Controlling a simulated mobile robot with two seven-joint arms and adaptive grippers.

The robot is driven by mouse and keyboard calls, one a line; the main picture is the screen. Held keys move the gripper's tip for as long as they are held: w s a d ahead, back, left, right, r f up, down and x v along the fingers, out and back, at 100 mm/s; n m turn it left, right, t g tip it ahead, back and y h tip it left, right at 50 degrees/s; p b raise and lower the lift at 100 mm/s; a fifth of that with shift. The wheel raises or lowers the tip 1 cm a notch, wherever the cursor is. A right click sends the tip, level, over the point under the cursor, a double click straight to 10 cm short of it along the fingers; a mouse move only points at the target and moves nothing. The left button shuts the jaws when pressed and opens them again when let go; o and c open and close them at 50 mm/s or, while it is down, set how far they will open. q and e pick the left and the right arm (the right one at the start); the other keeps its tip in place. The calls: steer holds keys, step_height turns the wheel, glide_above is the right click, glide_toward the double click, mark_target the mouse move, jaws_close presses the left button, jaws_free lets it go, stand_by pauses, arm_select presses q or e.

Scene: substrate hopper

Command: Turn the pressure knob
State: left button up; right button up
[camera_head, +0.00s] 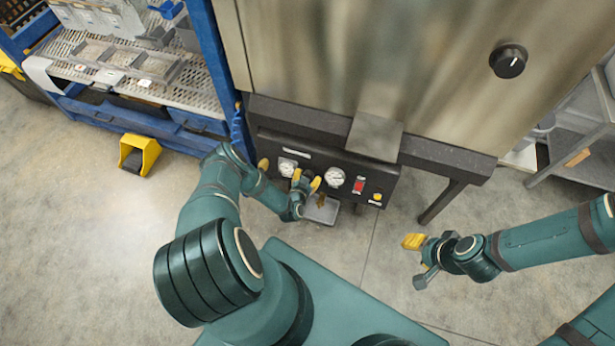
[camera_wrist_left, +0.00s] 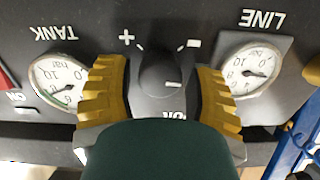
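The pressure knob (camera_wrist_left: 165,75) is black and round, on the dark panel (camera_wrist_left: 215,20) between the TANK gauge (camera_wrist_left: 58,82) and the LINE gauge (camera_wrist_left: 250,70). In the left wrist view, upside down, plus and minus marks show beside it. My left gripper (camera_wrist_left: 163,95) has one yellow finger on each side of the knob, with a small gap visible on both sides. In the head view my left gripper (camera_head: 306,180) is at the panel and hides the knob. My right gripper (camera_head: 418,262) hangs over the floor, fingers apart, empty, away from the panel.
The panel carries a red switch (camera_head: 358,186) and a yellow button (camera_head: 377,198) to the right. A small grey tray (camera_head: 321,209) sits below. Another black knob (camera_head: 508,61) is on the metal hopper (camera_head: 420,50). A blue rack (camera_head: 215,60) stands left.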

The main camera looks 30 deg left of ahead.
arm_select(q)
steer(key=c, duration=0.7)
steer(key=shift+m, duration=0.3)
steer(key=m, duration=0.3)
steer(key=shift+w+d+p, duration=0.1)
steer(key=shift+p, duration=0.25)
steer(key=m, duration=0.4)
steer(key=shift+m+y, duration=0.4)
steer(key=m, duration=0.6)
steer(key=shift+b, duration=0.35)
steer(key=m+t, duration=0.1)
steer(key=m, duration=0.5)
steer(key=shift+m, duration=0.3)
